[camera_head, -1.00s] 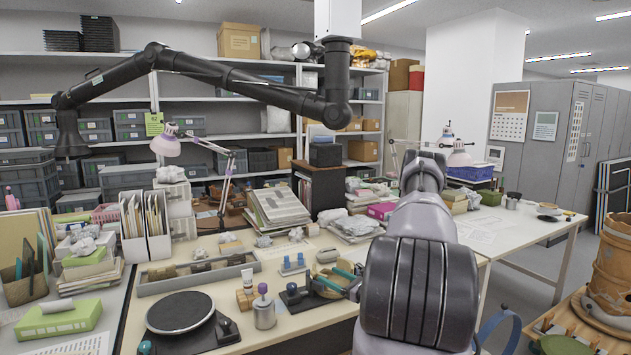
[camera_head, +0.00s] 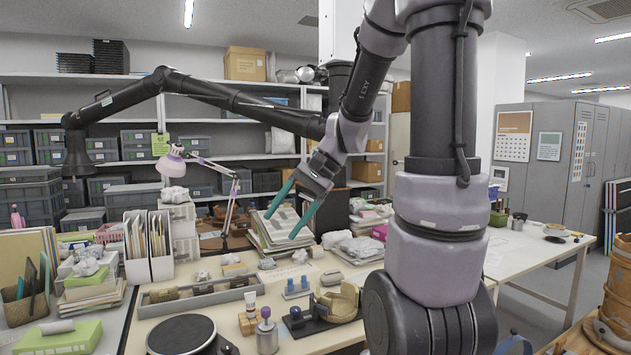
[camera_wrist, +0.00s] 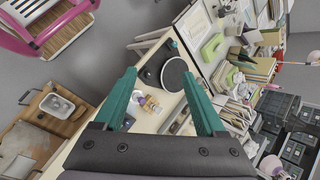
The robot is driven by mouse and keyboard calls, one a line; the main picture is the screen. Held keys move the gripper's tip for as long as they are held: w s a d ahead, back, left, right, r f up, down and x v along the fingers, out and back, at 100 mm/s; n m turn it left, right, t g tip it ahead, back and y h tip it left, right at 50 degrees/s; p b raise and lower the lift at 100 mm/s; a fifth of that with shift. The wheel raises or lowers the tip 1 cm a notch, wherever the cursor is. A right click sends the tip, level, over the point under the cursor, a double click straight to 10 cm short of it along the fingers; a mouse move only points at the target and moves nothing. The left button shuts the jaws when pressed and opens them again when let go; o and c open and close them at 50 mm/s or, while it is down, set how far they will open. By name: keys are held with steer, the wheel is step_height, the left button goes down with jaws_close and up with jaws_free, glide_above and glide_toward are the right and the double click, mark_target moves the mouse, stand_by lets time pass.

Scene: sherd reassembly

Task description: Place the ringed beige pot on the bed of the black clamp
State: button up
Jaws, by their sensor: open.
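The beige pot (camera_head: 343,301), a curved, open piece, sits at the black clamp (camera_head: 303,322) near the front of the table in the head view. It appears to rest on the clamp's bed, but exact contact cannot be told at this size. My gripper (camera_head: 280,226) is raised well above the table, up and left of the pot. Its teal fingers are wide apart with nothing between them. The fingers also show in the wrist view (camera_wrist: 159,76), spread over the distant table. The pot cannot be made out clearly in the wrist view.
A black turntable (camera_head: 182,335) stands at the front left, with a grey bottle (camera_head: 266,333) and small wooden blocks (camera_head: 247,322) between it and the clamp. A long grey tray (camera_head: 197,297) with sherds lies behind. A purple lamp (camera_head: 172,162) and stacked papers (camera_head: 277,232) stand farther back.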

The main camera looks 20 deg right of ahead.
steer(key=s+d+r+n+t+h, duration=0.3)
steer(key=s+r+n+t+h, duration=0.1)
steer(key=s+r, duration=0.5)
steer(key=shift+t+h, duration=0.6)
steer(key=shift+t, duration=0.3)
